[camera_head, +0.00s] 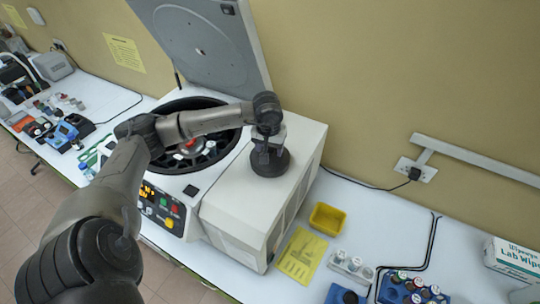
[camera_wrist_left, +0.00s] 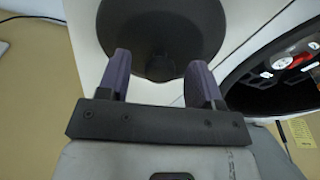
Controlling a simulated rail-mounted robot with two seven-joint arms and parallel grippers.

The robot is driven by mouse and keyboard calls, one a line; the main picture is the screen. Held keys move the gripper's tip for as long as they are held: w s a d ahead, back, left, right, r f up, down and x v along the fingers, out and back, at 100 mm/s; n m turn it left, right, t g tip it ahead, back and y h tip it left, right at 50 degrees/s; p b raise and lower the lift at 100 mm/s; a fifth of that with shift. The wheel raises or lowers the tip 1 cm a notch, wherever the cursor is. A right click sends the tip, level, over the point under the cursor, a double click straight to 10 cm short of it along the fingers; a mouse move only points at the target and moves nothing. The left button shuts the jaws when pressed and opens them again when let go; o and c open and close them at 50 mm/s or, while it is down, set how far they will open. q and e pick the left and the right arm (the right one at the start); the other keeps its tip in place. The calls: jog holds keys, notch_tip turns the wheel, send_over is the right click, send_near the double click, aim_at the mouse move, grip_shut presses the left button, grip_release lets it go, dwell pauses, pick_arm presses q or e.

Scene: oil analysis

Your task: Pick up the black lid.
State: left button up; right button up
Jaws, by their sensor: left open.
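The black lid (camera_head: 270,164) is a round dark disc with a knob, lying on the flat white top of the centrifuge, right of its open bowl. In the left wrist view the lid (camera_wrist_left: 190,25) fills the upper middle, and its knob (camera_wrist_left: 160,66) shows between the fingers. My left gripper (camera_head: 264,155) points down over the lid in the head view. Its two purple fingers (camera_wrist_left: 161,75) are open, one on each side of the knob, with gaps visible. I cannot tell how far the fingertips are above the disc. My right gripper is not in view.
The centrifuge (camera_head: 263,222) has its hinged cover (camera_head: 205,45) raised and its rotor bowl (camera_head: 168,158) open. A yellow tray (camera_head: 327,219), a yellow sheet (camera_head: 300,256) and vial racks (camera_head: 412,290) sit right of it. A wipes box (camera_head: 514,260) stands at far right.

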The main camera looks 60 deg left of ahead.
pick_arm(q)
jog(key=shift+c, duration=0.3)
grip_shut()
jog(key=shift+r, duration=0.15)
dwell(0.3)
